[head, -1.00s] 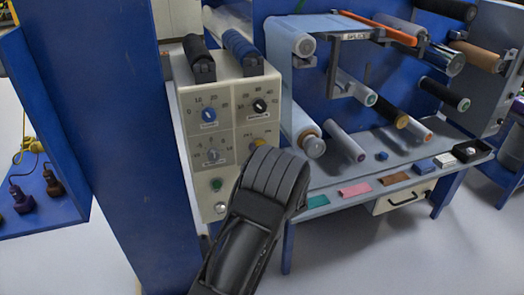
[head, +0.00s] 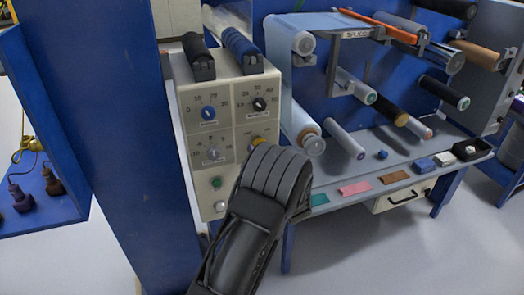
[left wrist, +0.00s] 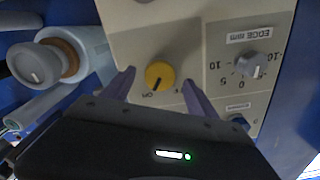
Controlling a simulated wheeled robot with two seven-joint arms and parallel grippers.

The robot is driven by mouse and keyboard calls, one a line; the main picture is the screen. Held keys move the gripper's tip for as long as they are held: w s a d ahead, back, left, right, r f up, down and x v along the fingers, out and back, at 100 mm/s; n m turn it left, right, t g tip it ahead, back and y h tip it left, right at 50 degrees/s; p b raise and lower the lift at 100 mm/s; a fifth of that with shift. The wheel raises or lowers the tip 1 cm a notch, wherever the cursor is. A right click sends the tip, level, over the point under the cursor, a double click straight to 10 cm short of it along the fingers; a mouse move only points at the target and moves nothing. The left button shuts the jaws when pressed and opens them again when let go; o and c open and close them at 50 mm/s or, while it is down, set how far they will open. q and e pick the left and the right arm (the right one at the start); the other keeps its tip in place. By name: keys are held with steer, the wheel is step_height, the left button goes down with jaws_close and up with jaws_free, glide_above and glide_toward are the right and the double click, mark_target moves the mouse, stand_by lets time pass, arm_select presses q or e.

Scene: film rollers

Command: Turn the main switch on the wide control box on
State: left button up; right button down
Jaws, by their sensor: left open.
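The wide control box (head: 222,130) is cream coloured, with several dials on its front. A yellow knob (left wrist: 160,75) is on its face in the left wrist view, which shows the box upside down. The knob's dark pointer line points down and slightly left there, toward a small label that I cannot read for sure. My left gripper (left wrist: 158,78) is open, with one purple-grey finger on each side of the knob; I cannot tell whether they touch it. In the head view my dark arm hides the gripper and part of the yellow knob (head: 258,141). My right gripper is not in view.
A grey dial (left wrist: 254,65) marked EDGE mm is beside the yellow knob. A green button (head: 215,183) is low on the box. A blue post (head: 130,130) stands left of the box. A bench (head: 400,170) with film rollers stands to the right.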

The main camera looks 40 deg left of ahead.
arm_select(q)
steer(key=v, duration=0.5)
steer(key=shift+s+d, duration=0.15)
steer(key=shift+d, duration=0.05)
steer(key=w+d+f+m+t+h, duration=0.1)
steer(key=w+d+f+h, duration=0.1)
steer(key=d+f+h, duration=0.55)
steer(key=s+d+f+m+g+h, duration=0.1)
steer(key=s+d+f+g+h, duration=0.1)
steer(key=s+d+f, duration=0.35)
steer(key=s+d+f+m+g+h, duration=0.1)
steer(key=s+d+f+h, duration=0.2)
steer(key=d+f, duration=0.6)
steer(key=s+d+f+g+h, duration=0.2)
steer(key=s+d+f, duration=0.1)
steer(key=s, duration=0.5)
steer(key=s+d+f+m+g+h, duration=0.1)
steer(key=s+d+f+g+h, duration=0.1)
steer(key=s+d, duration=0.4)
steer(key=s+d+f+g+h, duration=0.2)
steer(key=s+d+f+g, duration=0.1)
steer(key=s, duration=0.8)
step_height(320, 180, down, 2)
steer(key=shift+s+d+f+m+g, duration=0.1)
steer(key=shift+s+d+m+g, duration=0.25)
steer(key=shift+d, duration=0.45)
